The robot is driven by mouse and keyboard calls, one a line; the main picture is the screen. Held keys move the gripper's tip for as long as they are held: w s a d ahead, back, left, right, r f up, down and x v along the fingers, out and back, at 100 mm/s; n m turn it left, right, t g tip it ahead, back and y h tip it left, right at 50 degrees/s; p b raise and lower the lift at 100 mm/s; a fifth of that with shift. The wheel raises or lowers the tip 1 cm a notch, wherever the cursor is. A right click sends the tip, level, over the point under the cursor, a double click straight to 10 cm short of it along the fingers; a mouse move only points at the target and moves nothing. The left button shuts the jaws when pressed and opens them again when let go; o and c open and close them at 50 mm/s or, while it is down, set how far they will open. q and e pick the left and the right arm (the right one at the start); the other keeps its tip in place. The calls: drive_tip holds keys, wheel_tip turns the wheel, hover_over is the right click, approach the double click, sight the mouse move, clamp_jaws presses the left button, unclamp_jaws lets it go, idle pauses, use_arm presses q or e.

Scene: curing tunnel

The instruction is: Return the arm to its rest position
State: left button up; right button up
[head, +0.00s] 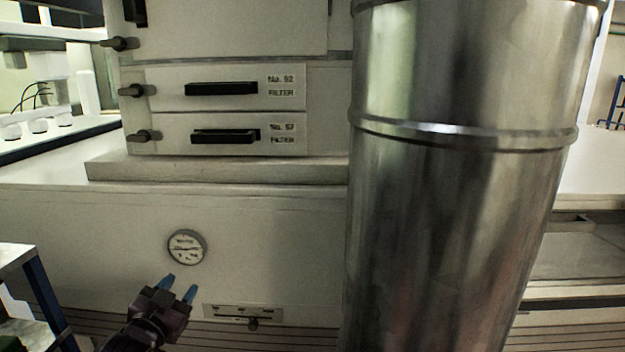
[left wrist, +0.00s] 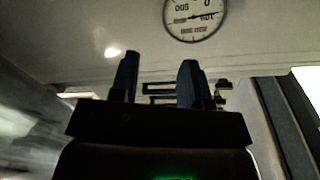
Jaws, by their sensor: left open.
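My left gripper (head: 178,289) comes in from the lower left of the head view, with two blue fingertips apart and nothing between them. It is in front of the white cabinet's lower panel, below and left of centre, just under the round gauge (head: 187,247). In the left wrist view the two dark fingers of my left gripper (left wrist: 158,82) stand apart and empty. The gauge (left wrist: 195,16) shows beyond them at the top, cut off by the frame. My right gripper is not in either view.
A large shiny metal duct (head: 450,220) stands upright at right of centre and hides part of the cabinet. Filter drawers with black handles (head: 221,89) are above a ledge (head: 220,170). A slider plate (head: 243,314) is right of the gripper. A blue-legged table (head: 45,300) stands at left.

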use_arm(q)
drive_tip(key=s+a+f+n+g+y, duration=0.1)
drive_tip(key=s+f+n+g, duration=0.4)
drive_tip(key=s+f, duration=2.2)
drive_tip(key=shift+s+a+f+g+y, duration=0.15)
drive_tip(key=shift+s+a+g+y, duration=0.05)
drive_tip(key=shift+g+y, duration=0.6)
drive_tip(key=shift+d, duration=0.1)
